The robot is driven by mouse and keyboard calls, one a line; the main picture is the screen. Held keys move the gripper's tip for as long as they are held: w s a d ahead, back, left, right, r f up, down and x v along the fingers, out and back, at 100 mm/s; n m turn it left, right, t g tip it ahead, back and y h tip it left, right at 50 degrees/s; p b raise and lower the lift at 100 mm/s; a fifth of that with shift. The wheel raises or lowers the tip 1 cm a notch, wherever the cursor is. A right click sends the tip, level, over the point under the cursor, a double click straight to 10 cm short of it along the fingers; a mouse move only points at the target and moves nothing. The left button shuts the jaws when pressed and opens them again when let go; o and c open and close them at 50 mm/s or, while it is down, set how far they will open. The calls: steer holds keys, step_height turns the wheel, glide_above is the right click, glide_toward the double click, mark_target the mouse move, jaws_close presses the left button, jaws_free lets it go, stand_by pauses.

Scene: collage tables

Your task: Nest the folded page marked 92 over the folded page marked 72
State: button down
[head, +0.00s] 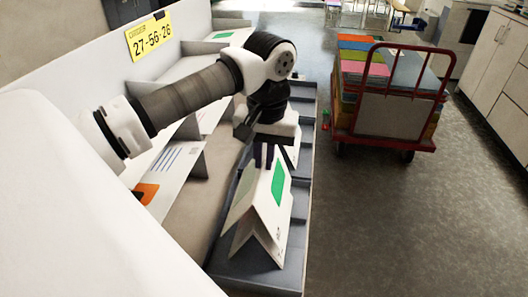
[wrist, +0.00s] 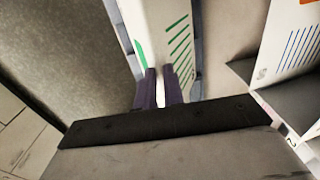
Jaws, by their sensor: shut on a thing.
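My gripper (head: 272,157) is shut on the top ridge of a white folded page (head: 268,228), which stands open like a tent. It has a green patch on its right face. In the wrist view, my gripper's purple fingers (wrist: 159,90) pinch the page (wrist: 165,25), which shows green stripes and a green patch. The page is over the near end of the blue-grey tray (head: 285,275); I cannot tell whether it touches the tray floor. Another white folded page (head: 285,128) is partly hidden behind my gripper. I cannot read 92 or 72 on either page.
Pages with blue stripes and an orange patch (head: 168,172) stand in divided slots at left; one shows in the wrist view (wrist: 295,45). A yellow sign reading 27-56-26 (head: 148,36) is on the back panel. A red trolley (head: 385,138) stands right.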

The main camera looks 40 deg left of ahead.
steer(key=shift+f+b, duration=2.5)
steer(key=shift+f, duration=1.2)
steer(key=c, duration=1.5)
jaws_free()
steer(key=shift+o, duration=0.2)
steer(key=shift+r, duration=0.1)
steer(key=r, duration=1.3)
steer(key=shift+w+d+r+b, duration=0.15)
steer(key=shift+d+r+b, duration=0.05)
steer(key=shift+r+b, duration=0.15)
